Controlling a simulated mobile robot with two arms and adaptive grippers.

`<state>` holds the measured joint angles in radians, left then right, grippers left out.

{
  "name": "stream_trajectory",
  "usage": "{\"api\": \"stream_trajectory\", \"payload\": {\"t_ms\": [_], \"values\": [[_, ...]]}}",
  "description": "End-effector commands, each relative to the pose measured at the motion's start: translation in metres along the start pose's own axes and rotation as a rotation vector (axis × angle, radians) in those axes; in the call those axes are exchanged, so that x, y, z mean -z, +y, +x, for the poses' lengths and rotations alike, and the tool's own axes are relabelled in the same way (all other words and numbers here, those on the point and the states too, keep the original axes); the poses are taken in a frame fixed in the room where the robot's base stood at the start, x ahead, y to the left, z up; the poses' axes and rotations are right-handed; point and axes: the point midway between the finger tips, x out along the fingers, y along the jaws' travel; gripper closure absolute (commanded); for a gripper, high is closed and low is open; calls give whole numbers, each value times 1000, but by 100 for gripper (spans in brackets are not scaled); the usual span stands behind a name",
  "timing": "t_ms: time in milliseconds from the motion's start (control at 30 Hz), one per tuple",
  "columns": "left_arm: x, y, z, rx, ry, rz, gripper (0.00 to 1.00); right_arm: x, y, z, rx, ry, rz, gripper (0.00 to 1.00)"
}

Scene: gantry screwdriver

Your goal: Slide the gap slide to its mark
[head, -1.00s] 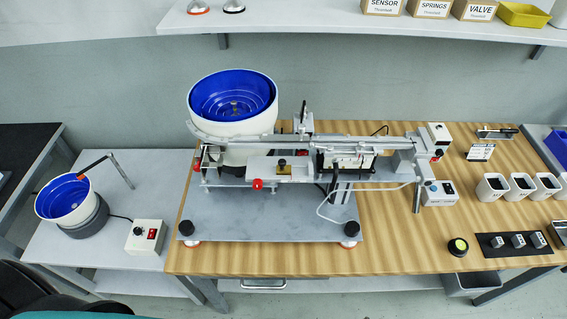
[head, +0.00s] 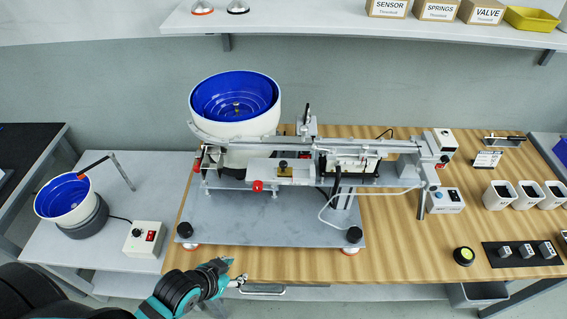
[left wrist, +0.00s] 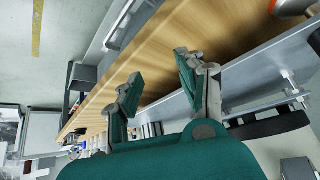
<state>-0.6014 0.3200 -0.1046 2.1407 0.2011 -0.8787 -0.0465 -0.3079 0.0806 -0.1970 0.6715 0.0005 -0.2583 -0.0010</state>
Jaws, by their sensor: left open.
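The feeder machine has a long metal rail (head: 370,146) across its top, beside a white bowl with a blue inside (head: 236,98). On its front are a white plate with a small brass-coloured block (head: 285,169) and a red knob (head: 257,186). I cannot tell which part is the gap slide, and its mark is too small to make out. My left gripper (head: 230,275) is in front of the table's front edge, below and apart from the machine. In the left wrist view it (left wrist: 157,69) is open and empty. My right gripper is not in view.
The grey base plate (head: 270,218) has black knobs at its front corners. A smaller blue bowl (head: 65,198) and a control box (head: 145,238) stand at left. Bare wood lies along the table's front.

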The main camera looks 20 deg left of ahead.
Motion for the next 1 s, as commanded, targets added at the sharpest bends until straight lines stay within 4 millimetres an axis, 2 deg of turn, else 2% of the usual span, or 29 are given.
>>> {"api": "stream_trajectory", "payload": {"t_ms": [167,267,400,500,600,767,1000], "values": [[38,-14,-24,-47,239,67,60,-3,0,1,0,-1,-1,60],[70,-20,-50,-90,420,99,60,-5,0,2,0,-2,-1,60],[115,-24,-99,-156,686,114,60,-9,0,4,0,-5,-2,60],[138,-28,-128,-187,823,102,60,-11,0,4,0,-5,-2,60],[152,-31,-147,-203,908,87,60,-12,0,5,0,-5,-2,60],[162,-33,-156,-208,955,74,60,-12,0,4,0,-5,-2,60],[185,-28,-142,-206,961,75,60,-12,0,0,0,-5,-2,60]]}}
